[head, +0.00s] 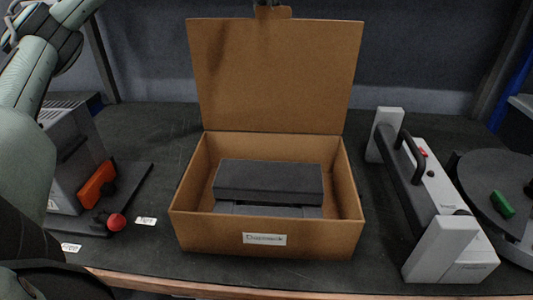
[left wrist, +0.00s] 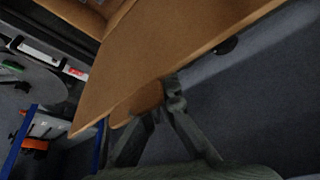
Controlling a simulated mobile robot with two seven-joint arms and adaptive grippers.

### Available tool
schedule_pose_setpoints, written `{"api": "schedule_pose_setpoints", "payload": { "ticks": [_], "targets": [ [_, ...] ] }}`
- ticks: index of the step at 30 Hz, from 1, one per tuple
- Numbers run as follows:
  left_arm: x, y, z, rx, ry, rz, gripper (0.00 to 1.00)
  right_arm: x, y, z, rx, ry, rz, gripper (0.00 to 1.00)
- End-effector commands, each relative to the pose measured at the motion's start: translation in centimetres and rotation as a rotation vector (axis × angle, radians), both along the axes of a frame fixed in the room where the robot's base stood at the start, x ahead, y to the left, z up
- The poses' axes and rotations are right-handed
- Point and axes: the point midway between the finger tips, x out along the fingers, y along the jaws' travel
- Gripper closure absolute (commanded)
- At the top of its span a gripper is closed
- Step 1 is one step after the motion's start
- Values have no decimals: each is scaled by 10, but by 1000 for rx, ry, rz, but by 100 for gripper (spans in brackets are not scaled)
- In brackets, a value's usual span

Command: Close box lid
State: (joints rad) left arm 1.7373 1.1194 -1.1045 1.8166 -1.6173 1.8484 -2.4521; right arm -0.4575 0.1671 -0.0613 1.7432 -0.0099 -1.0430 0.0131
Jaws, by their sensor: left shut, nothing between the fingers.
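An open cardboard box (head: 265,240) with a white label stands in the middle of the table in the head view. Its lid (head: 275,75) stands upright at the back, hinged on the rear edge, with a small tab at the top. A dark grey block lies inside the box. In the left wrist view the lid (left wrist: 170,45) runs diagonally across the picture. My left gripper (left wrist: 173,88) is shut and empty there, its fingertips at the lid's edge beside the tab; I cannot tell whether they touch. My right gripper is not in view.
A grey device with an orange part (head: 97,185) and a red knob (head: 116,221) stand left of the box. A white-and-grey handled device (head: 440,200) and a dark round plate (head: 495,185) stand to the right. The table is clear close around the box.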

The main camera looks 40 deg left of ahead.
Motion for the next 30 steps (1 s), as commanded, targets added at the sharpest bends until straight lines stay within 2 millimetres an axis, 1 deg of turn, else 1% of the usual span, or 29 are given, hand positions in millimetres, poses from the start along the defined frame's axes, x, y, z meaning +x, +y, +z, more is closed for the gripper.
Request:
{"api": "schedule_pose_setpoints", "payload": {
  "ticks": [6, 14, 30],
  "targets": [
    [-14, -9, -1, 1, 1, 1, 100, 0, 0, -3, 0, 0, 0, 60],
    [-21, -13, -1, 0, 0, 0, 100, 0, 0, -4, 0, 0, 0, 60],
    [-54, -34, -1, 1, 0, 1, 100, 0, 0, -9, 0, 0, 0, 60]
  ]
}}
